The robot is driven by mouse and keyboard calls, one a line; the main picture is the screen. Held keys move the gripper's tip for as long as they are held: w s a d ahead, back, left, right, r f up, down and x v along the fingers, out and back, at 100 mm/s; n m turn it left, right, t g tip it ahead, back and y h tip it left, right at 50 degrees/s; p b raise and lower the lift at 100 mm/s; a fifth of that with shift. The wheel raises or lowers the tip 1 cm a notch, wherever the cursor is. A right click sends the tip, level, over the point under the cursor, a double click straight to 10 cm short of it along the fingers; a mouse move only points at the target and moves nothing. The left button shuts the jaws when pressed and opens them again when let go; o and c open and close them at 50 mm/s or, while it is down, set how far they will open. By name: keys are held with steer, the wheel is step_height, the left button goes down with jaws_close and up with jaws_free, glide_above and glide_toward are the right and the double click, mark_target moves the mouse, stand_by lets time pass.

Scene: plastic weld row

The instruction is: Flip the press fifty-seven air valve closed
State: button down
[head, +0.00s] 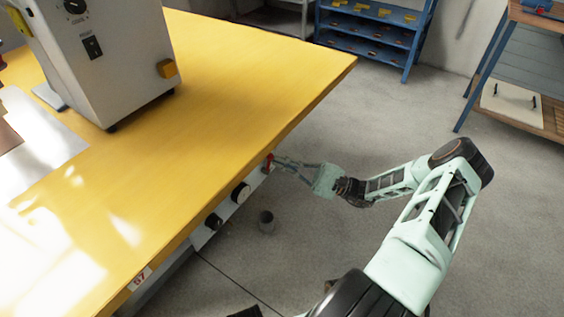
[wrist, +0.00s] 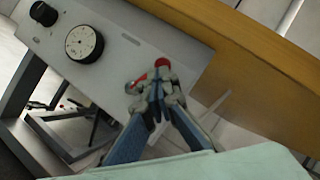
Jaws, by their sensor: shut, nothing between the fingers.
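A round white-faced dial (wrist: 84,43) and a black knob (wrist: 43,13) sit on the same panel, left of the valve. The yellow table (head: 270,70) overhangs the panel. A grey machine (head: 105,60) stands on it.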

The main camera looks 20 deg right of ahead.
steer(key=shift+a+r+n+g, duration=0.15)
steer(key=shift+n+g, duration=0.25)
steer(key=shift+n, duration=0.2)
steer(key=shift+s+r+p, duration=0.15)
steer(key=shift+p, duration=0.15)
stand_by(2.3)
